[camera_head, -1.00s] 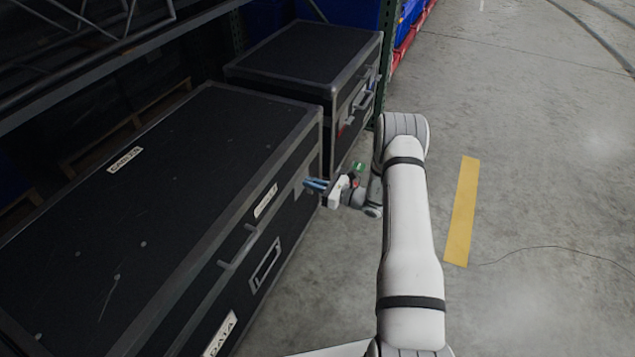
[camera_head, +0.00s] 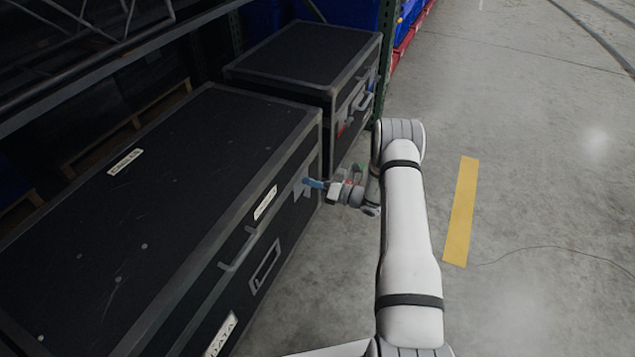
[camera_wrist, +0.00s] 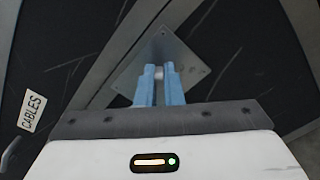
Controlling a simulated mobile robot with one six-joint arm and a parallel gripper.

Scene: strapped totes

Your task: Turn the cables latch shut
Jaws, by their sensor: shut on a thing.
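The cables latch (camera_wrist: 158,73) shows in the wrist view as a small pale knob on a grey metal plate (camera_wrist: 183,52) with screws. The plate is on the black case (camera_head: 190,190), near the white CABLES label (camera_wrist: 33,112); the label is also on the case's front in the head view (camera_head: 265,202). My gripper (camera_head: 308,182) is at the far end of the case's front. In the wrist view my gripper (camera_wrist: 159,70) has its blue fingers shut on the knob, one on each side. The fingers hide part of the knob and plate.
A grey handle (camera_head: 238,250), a recessed frame (camera_head: 266,265) and a DATA label (camera_head: 221,336) are on the case's front. A second black case (camera_head: 310,55) stands behind. Open concrete floor with a yellow stripe (camera_head: 461,210) lies to the right.

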